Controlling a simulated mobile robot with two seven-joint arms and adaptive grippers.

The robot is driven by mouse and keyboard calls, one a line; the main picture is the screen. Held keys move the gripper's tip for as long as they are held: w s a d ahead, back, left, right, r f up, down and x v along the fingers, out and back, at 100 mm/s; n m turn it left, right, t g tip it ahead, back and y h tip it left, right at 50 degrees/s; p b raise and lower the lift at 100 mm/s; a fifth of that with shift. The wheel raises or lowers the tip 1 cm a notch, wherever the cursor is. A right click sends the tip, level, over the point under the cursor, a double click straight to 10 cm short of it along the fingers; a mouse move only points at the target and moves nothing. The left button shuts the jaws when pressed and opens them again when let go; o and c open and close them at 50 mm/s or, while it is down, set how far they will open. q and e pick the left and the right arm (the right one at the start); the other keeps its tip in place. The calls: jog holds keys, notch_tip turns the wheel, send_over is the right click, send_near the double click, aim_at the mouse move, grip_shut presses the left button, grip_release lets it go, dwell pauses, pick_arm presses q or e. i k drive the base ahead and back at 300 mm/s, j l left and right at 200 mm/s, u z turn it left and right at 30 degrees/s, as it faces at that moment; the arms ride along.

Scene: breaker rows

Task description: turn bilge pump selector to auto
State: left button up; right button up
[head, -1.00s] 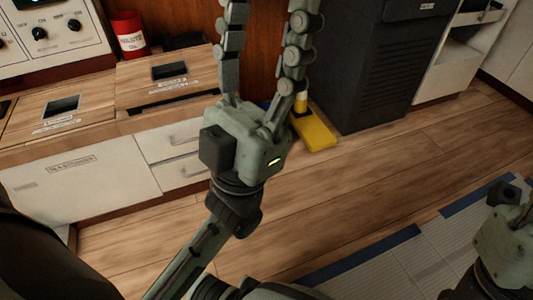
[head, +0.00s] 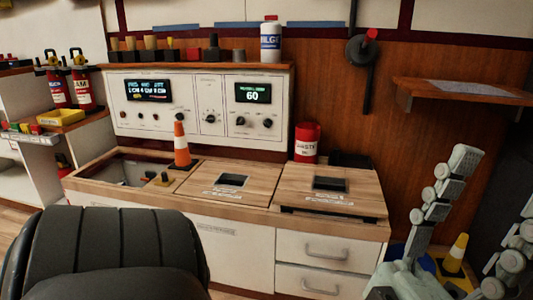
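A white control panel (head: 150,118) stands on the counter against the back wall. Its left part has a dark screen (head: 149,90) with small knobs below. A narrow middle part has one knob (head: 210,118). The right part has a screen reading 60 (head: 252,93) above two dark knobs, a left one (head: 240,121) and a right one (head: 267,123). The labels are too small to read, so I cannot tell which knob is the bilge pump selector. My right gripper is out of view.
An orange cone (head: 181,150) stands on the counter before the panel. A red waste can (head: 306,142) is right of the panel. Counter hatches (head: 225,190) lie in front. A shelf (head: 460,93) juts out at right; a yellow cone (head: 457,252) stands below.

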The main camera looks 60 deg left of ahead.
aim_at(179, 115)
jog(key=u, duration=2.5)
jog(key=i+j, duration=0.45)
jog(key=i, duration=0.5)
jog(key=i+j+z, duration=0.15)
jog(key=i, duration=0.45)
